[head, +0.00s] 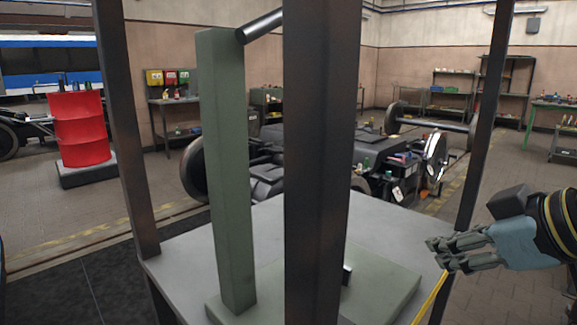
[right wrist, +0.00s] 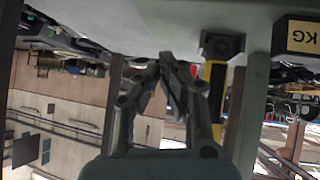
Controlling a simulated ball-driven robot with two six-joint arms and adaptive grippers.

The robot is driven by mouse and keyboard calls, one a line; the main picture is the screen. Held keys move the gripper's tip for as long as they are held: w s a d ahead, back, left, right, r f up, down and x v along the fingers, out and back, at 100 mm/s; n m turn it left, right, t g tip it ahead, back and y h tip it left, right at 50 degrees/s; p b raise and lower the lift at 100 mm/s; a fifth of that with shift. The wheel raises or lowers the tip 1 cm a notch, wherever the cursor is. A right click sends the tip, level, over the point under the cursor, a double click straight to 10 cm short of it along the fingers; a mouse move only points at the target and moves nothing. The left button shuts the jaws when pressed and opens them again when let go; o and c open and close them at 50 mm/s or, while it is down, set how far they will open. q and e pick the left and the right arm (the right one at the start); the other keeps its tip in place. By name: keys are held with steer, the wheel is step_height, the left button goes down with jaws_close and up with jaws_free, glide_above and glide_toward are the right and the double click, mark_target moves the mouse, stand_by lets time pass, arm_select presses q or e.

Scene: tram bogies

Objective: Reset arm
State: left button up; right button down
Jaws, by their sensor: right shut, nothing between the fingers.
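My right gripper (head: 438,254) is at the right of the head view, beside the grey metal table (head: 375,215). Its dark fingers point left and hold nothing. In the right wrist view the fingertips (right wrist: 170,62) come together, shut and empty. My left gripper is not in the head view.
A green post (head: 228,170) stands on a green base plate (head: 390,290) on the table, with a dark upright (head: 322,160) in front. A block marked KG (right wrist: 300,36) shows in the wrist view. Bogies (head: 300,160) stand behind.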

steer(key=s+d+f+m+g+h, duration=0.35)
steer(key=s+f, duration=0.35)
steer(key=s, duration=0.4)
steer(key=s+d+f+m+g+h, duration=0.2)
steer(key=s+f+m, duration=0.2)
steer(key=s+f, duration=0.55)
steer(key=s+d+f+g, duration=0.1)
steer(key=s+f, duration=0.1)
steer(key=f, duration=1)
steer(key=s+d+f, duration=0.2)
steer(key=f, duration=1)
steer(key=s+f+g+b, duration=0.1)
steer(key=s+f, duration=1.5)
steer(key=s, duration=0.2)
steer(key=shift+s+d+f, duration=0.15)
steer(key=shift+d+f, duration=0.1)
steer(key=shift+d, duration=0.05)
steer(key=shift+g, duration=0.25)
stand_by(1.2)
